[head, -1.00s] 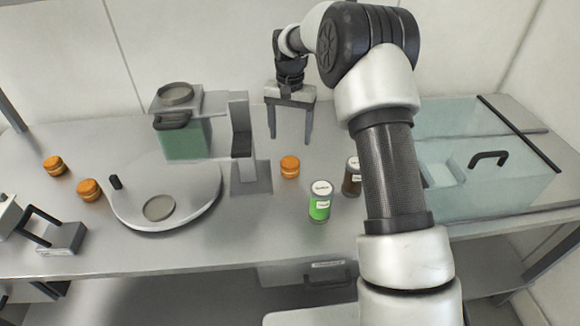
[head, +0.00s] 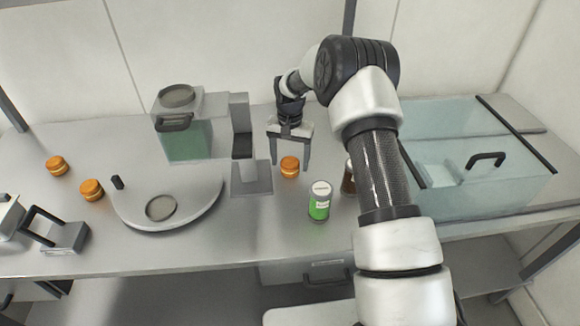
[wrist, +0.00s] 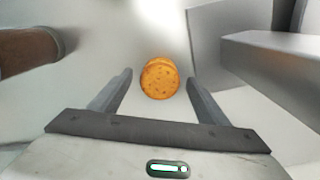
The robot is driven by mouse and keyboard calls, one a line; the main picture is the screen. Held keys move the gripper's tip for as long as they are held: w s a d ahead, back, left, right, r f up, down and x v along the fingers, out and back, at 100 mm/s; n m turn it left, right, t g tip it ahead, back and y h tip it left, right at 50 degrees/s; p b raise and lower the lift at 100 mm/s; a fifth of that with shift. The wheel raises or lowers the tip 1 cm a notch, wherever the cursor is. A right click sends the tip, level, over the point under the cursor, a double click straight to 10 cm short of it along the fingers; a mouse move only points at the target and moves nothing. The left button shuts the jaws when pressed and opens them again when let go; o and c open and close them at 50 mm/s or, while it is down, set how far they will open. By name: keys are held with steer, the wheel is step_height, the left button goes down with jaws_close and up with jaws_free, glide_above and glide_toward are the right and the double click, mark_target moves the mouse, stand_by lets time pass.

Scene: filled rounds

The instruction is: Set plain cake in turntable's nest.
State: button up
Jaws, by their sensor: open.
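An orange-brown round cake (head: 289,167) stands on the counter right of the dispenser's column. My gripper (head: 290,165) is open, with its fingers pointing down around or just above this cake. In the wrist view the cake (wrist: 160,78) lies centred between and just beyond the fingertips, with a gap on both sides. Its top looks plain with small specks. The turntable (head: 205,205) is a grey disc at the left with a small black knob. Its round nest (head: 160,208) near the front is empty. Two similar cakes, one (head: 91,190) nearer and one (head: 57,166) farther, stand left of the turntable.
A dispenser with a green-tinted tank (head: 185,140) rises over the turntable's back. A green-filled jar (head: 320,202) and a partly hidden brown jar (head: 348,178) stand near my gripper. A clear bin (head: 490,200) is at the right.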

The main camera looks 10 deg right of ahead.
steer(key=shift+c, duration=0.3)
steer(key=c, duration=0.8)
steer(key=shift+o, duration=0.2)
steer(key=shift+r, duration=0.15)
